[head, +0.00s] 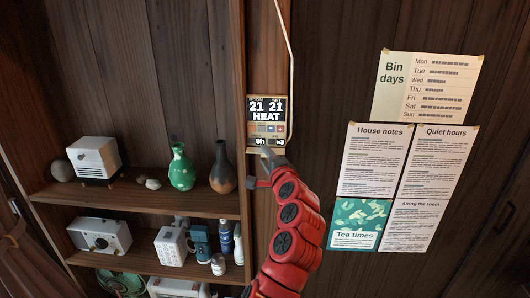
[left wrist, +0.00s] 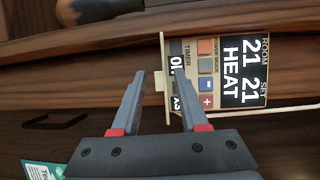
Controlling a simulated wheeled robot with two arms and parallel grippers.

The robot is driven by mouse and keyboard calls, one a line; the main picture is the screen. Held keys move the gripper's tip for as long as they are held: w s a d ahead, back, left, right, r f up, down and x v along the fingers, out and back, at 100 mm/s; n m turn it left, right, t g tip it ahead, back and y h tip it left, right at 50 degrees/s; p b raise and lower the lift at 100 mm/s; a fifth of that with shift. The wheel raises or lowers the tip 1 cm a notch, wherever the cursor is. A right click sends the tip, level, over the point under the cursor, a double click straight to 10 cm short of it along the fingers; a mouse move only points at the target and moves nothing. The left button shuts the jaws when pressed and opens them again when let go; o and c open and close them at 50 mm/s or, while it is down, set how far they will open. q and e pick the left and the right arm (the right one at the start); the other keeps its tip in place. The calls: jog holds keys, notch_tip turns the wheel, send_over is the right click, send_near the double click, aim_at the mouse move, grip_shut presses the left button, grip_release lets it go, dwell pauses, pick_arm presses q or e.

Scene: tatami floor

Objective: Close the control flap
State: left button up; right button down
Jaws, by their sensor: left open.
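The control unit (head: 267,115) is a small panel on a wooden post, its display reading 21, 21 and HEAT. It shows sideways in the left wrist view (left wrist: 232,75), with orange, grey, blue and red buttons and a timer strip. The control flap (left wrist: 165,60) shows as a thin cream edge with a small tab at the panel's lower end; it stands out from the panel, open. My left gripper (left wrist: 160,85) is open, one finger on each side of the flap's edge. I cannot tell whether either finger touches it. In the head view the left gripper (head: 268,152) is just below the panel.
Shelves (head: 150,205) with vases, a radio and bottles stand left of the post. Paper notices (head: 375,160) hang on the wall at right. A pale cable (head: 290,50) runs up from the unit. The wall between unit and notices is clear.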

pick_arm(q)
jog(key=shift+w+a+f, duration=0.1)
jog(key=shift+w+a, duration=0.1)
jog(key=shift+w, duration=0.35)
grip_shut()
